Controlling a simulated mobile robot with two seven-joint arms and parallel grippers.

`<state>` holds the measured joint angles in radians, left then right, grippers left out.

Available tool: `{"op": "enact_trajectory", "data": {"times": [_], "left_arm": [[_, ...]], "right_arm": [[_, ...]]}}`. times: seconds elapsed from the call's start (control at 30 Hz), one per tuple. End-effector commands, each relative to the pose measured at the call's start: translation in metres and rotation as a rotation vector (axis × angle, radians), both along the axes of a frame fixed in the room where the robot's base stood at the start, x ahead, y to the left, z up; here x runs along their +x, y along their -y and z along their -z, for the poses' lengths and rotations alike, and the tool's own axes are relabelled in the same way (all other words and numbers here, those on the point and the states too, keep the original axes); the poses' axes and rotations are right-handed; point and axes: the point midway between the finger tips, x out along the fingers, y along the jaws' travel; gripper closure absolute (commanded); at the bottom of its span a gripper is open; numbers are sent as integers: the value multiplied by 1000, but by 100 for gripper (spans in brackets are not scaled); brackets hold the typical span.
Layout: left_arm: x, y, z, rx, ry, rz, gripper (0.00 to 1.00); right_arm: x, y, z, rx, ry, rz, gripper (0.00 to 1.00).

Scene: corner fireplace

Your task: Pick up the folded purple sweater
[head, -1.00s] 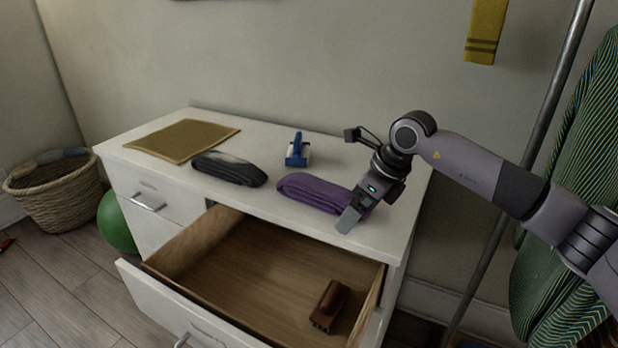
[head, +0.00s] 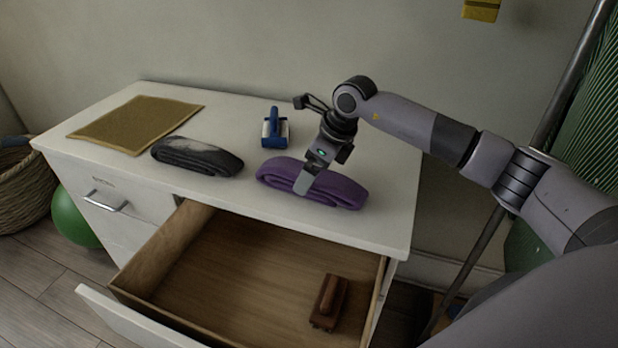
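The folded purple sweater (head: 338,188) lies on the white dresser top, behind the open drawer. My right gripper (head: 304,182) reaches in from the right and points down at the sweater's middle. One grey finger shows against the sweater's front side; the other finger is hidden, so I cannot tell whether the gripper is open or shut on the cloth. The sweater still appears to rest on the dresser top. My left gripper is not in view.
A dark grey folded garment (head: 197,157) lies left of the sweater. A blue-handled brush (head: 275,131) is behind it, and a tan mat (head: 136,124) at far left. The open drawer (head: 225,270) holds a brown wooden brush (head: 328,303). A pole (head: 478,262) leans at right.

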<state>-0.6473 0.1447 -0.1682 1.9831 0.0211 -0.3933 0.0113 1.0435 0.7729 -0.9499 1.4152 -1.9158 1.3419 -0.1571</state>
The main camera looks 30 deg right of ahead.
Motion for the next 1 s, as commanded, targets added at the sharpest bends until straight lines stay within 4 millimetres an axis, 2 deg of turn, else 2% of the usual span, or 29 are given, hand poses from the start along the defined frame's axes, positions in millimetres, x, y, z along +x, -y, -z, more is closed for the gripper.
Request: {"op": "enact_trajectory", "data": {"times": [0.17, 0.43, 0.47, 0.63, 0.67, 1.0], "left_arm": [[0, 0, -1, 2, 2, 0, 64], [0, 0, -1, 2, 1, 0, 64], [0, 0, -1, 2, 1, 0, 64], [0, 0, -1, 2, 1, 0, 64], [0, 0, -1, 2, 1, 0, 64], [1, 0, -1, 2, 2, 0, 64]], "right_arm": [[7, -6, 21, 0, -3, -1, 0], [8, -6, 23, 0, 0, -1, 0], [8, -6, 23, -1, -1, -1, 6], [8, -6, 23, 0, 0, -1, 62], [8, -6, 23, 0, 0, -1, 66], [9, -6, 17, 1, 4, -1, 66]]}}
